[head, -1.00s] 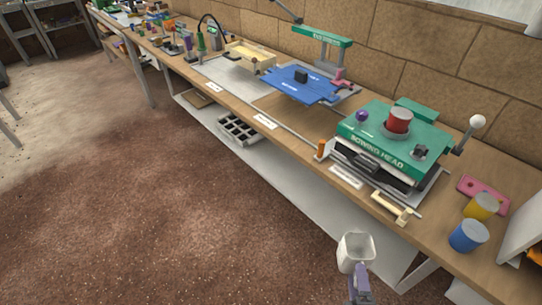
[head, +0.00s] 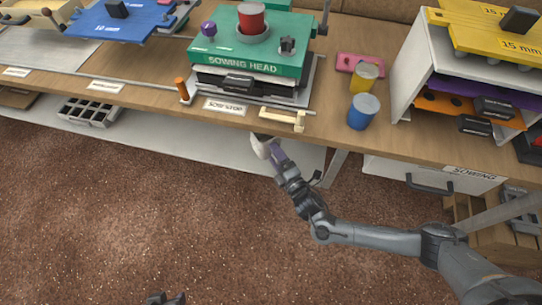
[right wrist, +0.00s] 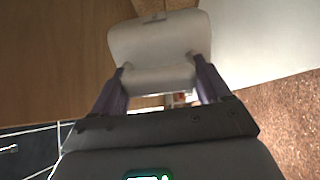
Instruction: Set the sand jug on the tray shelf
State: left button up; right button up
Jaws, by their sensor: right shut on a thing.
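The sand jug is a white, open-topped container (head: 261,146), seen at the bench's front edge in the head view and partly hidden there by the bench and gripper. My right gripper (head: 274,152) is shut on it. In the right wrist view, the two purple fingers of the right gripper (right wrist: 160,68) press on either side of the white jug (right wrist: 160,40). The tray shelf (head: 190,135) is the low white board under the bench. A dark tip at the bottom edge may be my left gripper (head: 166,299).
The green sowing head (head: 255,50) stands on the bench above the jug, with a cream bracket (head: 285,118) at the front edge. Blue (head: 363,112) and yellow (head: 364,78) cups stand to the right. A drawer (head: 430,176) hangs under the bench. The shelf right of the tray looks clear.

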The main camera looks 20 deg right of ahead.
jog(key=w+f, duration=0.1)
jog(key=w+f+b, duration=0.1)
jog(key=w, duration=0.1)
jog(key=w+d+b, duration=0.1)
jog(key=shift+w+f, duration=0.25)
jog(key=shift+f, duration=0.15)
notch_tip(320, 180, down, 4)
jog(key=b, duration=0.3)
pick_arm(q)
notch_tip(320, 180, down, 6)
jog(key=shift+a+r, duration=0.1)
jog(key=shift+a, duration=0.05)
pick_arm(e)
jog(key=shift+d+f, duration=0.1)
jog(key=shift+f, duration=0.1)
jog(key=o, duration=1)
